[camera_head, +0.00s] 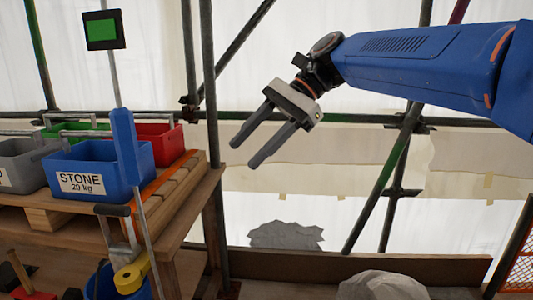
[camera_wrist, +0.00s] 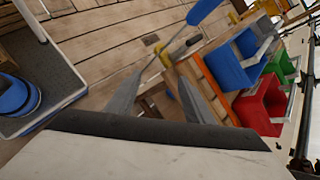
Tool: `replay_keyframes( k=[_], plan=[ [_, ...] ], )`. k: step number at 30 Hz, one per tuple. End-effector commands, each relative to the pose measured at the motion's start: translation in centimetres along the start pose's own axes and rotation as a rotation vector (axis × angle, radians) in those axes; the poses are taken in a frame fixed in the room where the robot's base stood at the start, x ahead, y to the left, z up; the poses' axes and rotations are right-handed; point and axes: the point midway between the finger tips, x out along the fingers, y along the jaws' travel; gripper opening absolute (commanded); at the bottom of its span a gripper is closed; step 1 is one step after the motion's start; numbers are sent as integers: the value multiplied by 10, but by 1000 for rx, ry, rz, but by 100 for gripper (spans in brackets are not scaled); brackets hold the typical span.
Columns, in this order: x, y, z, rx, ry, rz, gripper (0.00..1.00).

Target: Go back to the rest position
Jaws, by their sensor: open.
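My gripper (camera_head: 256,140) is held in the air at the middle of the head view, at the end of my blue arm. Its two grey fingers point down and to the left, and they are apart with nothing between them. In the wrist view the fingers (camera_wrist: 160,98) also show apart and empty, with plank flooring and part of the wooden stand beyond them. The gripper touches nothing that I can see.
Left of my gripper, a wooden stand (camera_head: 180,230) holds a blue STONE crate (camera_head: 103,181), a red crate (camera_head: 163,145), a green crate (camera_head: 75,130) and a grey crate (camera_head: 22,178). A blue upright piece (camera_head: 124,145) rises in front. Scaffold poles (camera_head: 209,80) stand behind.

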Motion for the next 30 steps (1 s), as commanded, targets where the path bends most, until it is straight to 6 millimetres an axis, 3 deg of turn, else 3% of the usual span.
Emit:
replay_keyframes(
  k=[14, 24, 30],
  plan=[
    [-6, 185, -113, -343, 489, 42, 47],
    [4, 327, -180, -622, 783, 265, 47],
    [14, 390, -208, -761, 886, 420, 47]
  ],
)
